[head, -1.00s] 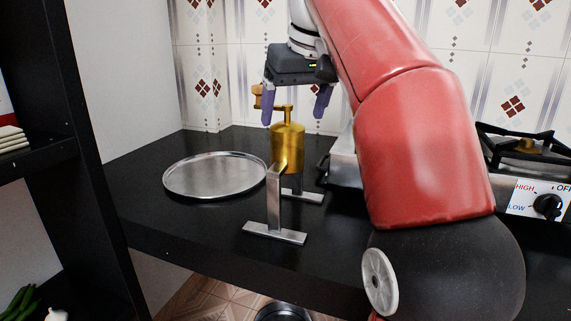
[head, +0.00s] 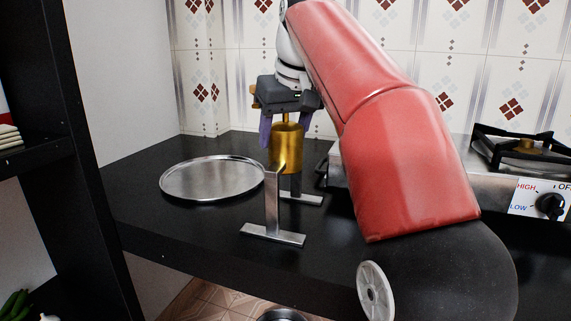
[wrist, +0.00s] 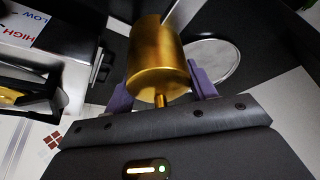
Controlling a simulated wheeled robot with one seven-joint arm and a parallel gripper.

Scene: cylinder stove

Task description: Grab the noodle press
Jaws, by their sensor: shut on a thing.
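The noodle press is a golden cylinder (head: 287,158) standing upright in its metal stand (head: 272,205) on the black counter. My gripper (head: 284,140) points down over it from above, with its purple fingers on either side of the cylinder's upper part. The gripper is shut on the press. In the wrist view the golden cylinder (wrist: 160,60) fills the space between the two purple fingers (wrist: 160,88). The top handle of the press is mostly hidden by the gripper. The press still sits at the height of the stand.
A round metal plate (head: 212,180) lies on the counter left of the stand. A gas stove (head: 510,185) with a knob is at the right. My red arm covers the counter between the stand and stove. A dark shelf (head: 75,130) stands at the left, and a tiled wall is behind.

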